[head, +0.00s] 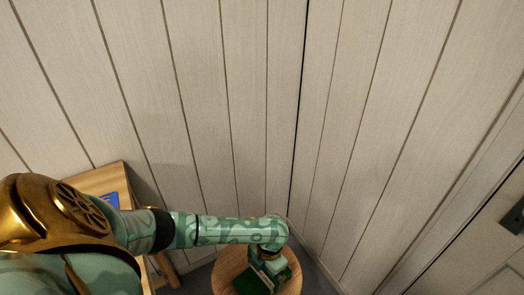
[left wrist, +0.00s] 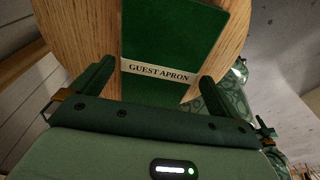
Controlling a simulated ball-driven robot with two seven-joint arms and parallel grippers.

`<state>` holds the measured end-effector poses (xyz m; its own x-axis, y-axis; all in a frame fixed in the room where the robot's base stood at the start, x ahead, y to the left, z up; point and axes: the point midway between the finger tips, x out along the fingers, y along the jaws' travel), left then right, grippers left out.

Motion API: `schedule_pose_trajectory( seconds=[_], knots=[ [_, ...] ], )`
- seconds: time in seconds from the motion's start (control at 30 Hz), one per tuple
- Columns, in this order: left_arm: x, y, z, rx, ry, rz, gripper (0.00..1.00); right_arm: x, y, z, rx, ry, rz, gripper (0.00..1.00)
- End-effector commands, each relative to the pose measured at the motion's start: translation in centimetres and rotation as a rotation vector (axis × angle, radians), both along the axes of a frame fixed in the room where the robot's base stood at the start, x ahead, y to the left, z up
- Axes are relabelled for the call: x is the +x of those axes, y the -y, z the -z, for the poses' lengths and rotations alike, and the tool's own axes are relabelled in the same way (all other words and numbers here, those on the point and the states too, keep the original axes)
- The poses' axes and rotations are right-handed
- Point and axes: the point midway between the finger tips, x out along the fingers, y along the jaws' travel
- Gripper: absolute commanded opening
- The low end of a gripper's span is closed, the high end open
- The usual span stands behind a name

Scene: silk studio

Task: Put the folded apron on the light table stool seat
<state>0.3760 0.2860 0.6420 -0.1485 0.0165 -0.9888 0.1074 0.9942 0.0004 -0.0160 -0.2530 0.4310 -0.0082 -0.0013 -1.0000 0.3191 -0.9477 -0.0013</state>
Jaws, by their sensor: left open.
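The folded apron (left wrist: 187,35) is dark green with a white band reading "GUEST APRON". It lies on a round wooden stool seat (left wrist: 88,32), in the middle of the left wrist view. My left gripper (left wrist: 157,75) is open, with one finger on each side of the apron's near part. In the head view the stool seat (head: 226,268) is at the bottom centre. My left gripper (head: 268,272) is over it and hides part of the green apron (head: 246,284). My right gripper is not in view.
A wooden table or shelf (head: 98,180) with a blue item (head: 111,200) stands at the left by the plank wall (head: 200,90). The walls meet in a corner just behind the stool. A door with a dark fitting (head: 514,216) is at the far right.

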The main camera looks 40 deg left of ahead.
Motion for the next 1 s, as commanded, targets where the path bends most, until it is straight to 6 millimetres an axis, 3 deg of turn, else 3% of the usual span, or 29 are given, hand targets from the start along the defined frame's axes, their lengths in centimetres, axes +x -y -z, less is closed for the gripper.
schedule_pose_trajectory(
  seconds=[0.03,0.2,0.4,1.0],
  knots=[
    [0.3,0.0,-2.0,0.000,0.007,0.002,1.00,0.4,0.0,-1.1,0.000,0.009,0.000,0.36],
    [0.9,0.1,-6.0,0.000,0.007,0.001,1.00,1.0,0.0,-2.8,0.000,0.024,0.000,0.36],
    [1.4,0.2,-8.8,-0.001,0.004,0.001,1.00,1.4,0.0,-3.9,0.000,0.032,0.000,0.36],
    [1.2,0.6,-9.1,-0.002,0.007,-0.013,1.00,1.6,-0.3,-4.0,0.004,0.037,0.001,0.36]
  ],
)
